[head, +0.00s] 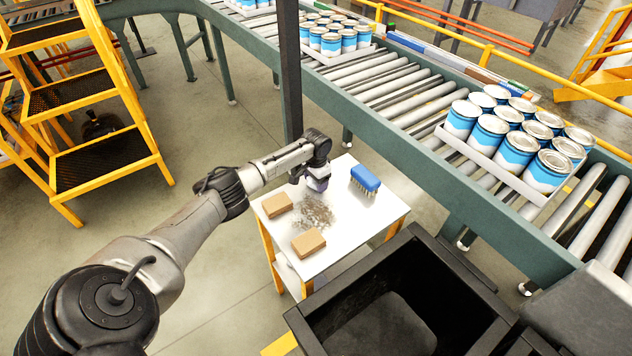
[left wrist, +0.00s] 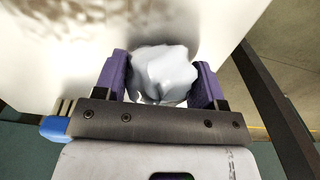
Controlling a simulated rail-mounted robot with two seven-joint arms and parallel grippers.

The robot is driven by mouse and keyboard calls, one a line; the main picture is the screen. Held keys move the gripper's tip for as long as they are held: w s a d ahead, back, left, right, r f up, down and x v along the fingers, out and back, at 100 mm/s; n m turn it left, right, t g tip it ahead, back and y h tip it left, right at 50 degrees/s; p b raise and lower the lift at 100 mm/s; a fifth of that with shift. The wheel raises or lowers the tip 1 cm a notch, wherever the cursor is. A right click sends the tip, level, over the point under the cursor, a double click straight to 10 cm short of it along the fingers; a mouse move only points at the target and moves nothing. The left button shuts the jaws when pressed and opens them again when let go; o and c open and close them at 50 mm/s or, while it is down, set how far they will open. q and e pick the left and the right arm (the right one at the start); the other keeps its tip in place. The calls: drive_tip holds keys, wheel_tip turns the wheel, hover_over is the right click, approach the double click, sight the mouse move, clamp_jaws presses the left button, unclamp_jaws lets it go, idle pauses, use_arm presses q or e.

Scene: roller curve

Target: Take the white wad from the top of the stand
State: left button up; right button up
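The white wad (left wrist: 162,73) is a crumpled pale lump in the left wrist view, between the two purple fingers of my left gripper (left wrist: 161,82). The fingers stand close on both sides of it; whether they press on it is not clear. In the head view my left gripper (head: 318,183) points down at the back of the white-topped stand (head: 345,220). The wad is hidden there behind the gripper and arm. My right gripper is out of view.
On the stand are a blue brush (head: 365,178), two tan blocks, one at the left (head: 277,205) and one at the front (head: 308,243), and a dark smudge (head: 318,214). A black bin (head: 330,322) stands in front. A dark post (head: 290,75) and the roller conveyor (head: 385,80) are behind.

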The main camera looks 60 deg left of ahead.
use_arm(q)
drive_tip(key=c, duration=0.4)
drive_tip(key=shift+r, duration=0.1)
